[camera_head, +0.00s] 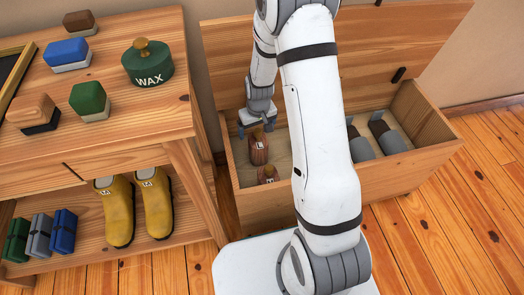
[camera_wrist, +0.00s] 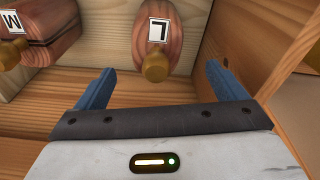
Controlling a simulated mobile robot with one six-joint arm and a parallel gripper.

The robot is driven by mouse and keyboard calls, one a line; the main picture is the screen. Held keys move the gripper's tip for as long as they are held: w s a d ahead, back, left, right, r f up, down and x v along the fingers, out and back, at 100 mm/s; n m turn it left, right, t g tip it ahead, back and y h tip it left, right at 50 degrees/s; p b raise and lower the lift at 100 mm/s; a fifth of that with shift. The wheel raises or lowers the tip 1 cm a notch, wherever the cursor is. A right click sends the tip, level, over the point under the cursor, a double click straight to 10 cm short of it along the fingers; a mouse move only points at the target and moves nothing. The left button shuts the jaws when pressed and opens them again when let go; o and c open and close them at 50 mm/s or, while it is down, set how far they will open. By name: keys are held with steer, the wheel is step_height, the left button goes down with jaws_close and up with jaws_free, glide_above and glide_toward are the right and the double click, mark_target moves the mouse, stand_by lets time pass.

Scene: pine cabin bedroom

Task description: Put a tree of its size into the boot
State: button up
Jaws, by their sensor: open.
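My gripper (camera_head: 257,127) is open and empty, over the left end of the open wooden chest (camera_head: 345,199). In the wrist view its two blue fingers (camera_wrist: 160,68) point toward a reddish-brown wooden tree marked L (camera_wrist: 167,18), whose brass knob lies between or just beyond the fingertips. Contact cannot be told. A second wooden tree marked M (camera_wrist: 55,22) is to its left. Two wooden trees (camera_head: 258,149) (camera_head: 268,174) show in the head view. A pair of yellow boots (camera_head: 118,208) (camera_head: 155,204) stands on the bench's lower shelf; their labels are too small to read surely.
Two grey objects with dark ends (camera_head: 361,149) (camera_head: 390,138) lie in the chest's right part. The bench (camera_head: 125,105) holds brushes and a green WAX tin (camera_head: 147,65); several small boxes (camera_head: 40,235) sit below. The chest lid (camera_head: 385,40) stands open behind. Floor at right is clear.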

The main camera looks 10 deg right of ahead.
mark_target(258, 137)
steer(key=f+b, duration=0.1)
steer(key=f, duration=0.1)
steer(key=f+b, duration=0.1)
steer(key=f, duration=0.1)
steer(key=f+b, duration=0.1)
steer(key=shift+w+d+f, duration=0.2)
steer(key=shift+w+f, duration=0.05)
steer(key=shift+f, duration=0.15)
steer(key=shift+r, duration=0.1)
steer(key=shift+c, duration=0.4)
steer(key=c, duration=1.5)
